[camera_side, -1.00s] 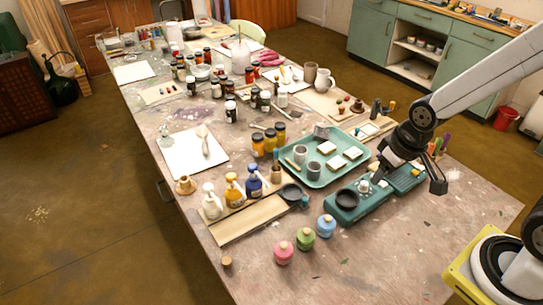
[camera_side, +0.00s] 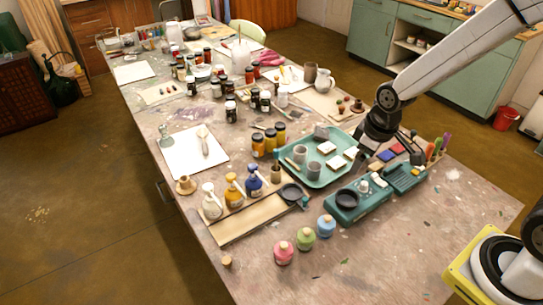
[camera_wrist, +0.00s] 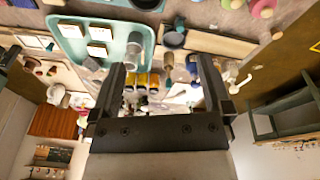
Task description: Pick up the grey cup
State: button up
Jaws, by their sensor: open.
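Two small grey cups stand upright on the teal tray (camera_side: 345,177). One grey cup (camera_side: 300,153) is near the tray's left side, and the other grey cup (camera_side: 314,169) is just in front of it. In the wrist view the grey cups (camera_wrist: 135,42) show small near the tray's edge, left of centre.
White tiles (camera_side: 332,148) and a grey block (camera_side: 321,132) share the tray. The front right tabletop is clear.

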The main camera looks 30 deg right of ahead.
jog(key=w+d+f+n+g, duration=0.1)
jog(key=w+f+n, duration=0.25)
jog(key=w, duration=0.25)
jog(key=w+d+f+n, duration=0.1)
jog(key=w+f+n, duration=0.1)
jog(key=w+n, duration=0.25)
jog(key=n+g, duration=0.1)
jog(key=n, duration=0.6)
send_over(314, 172)
jog(key=w+d, duration=0.2)
notch_tip(314, 172, down, 10)
jog(key=shift+s+a+f, duration=0.1)
jog(key=shift+s+f, duration=0.05)
jog(key=shift+f, duration=1.1)
jog(key=shift+f, duration=0.1)
jog(key=shift+f, duration=2.5)
jog(key=c, duration=1.2)
jog(key=shift+r, duration=0.2)
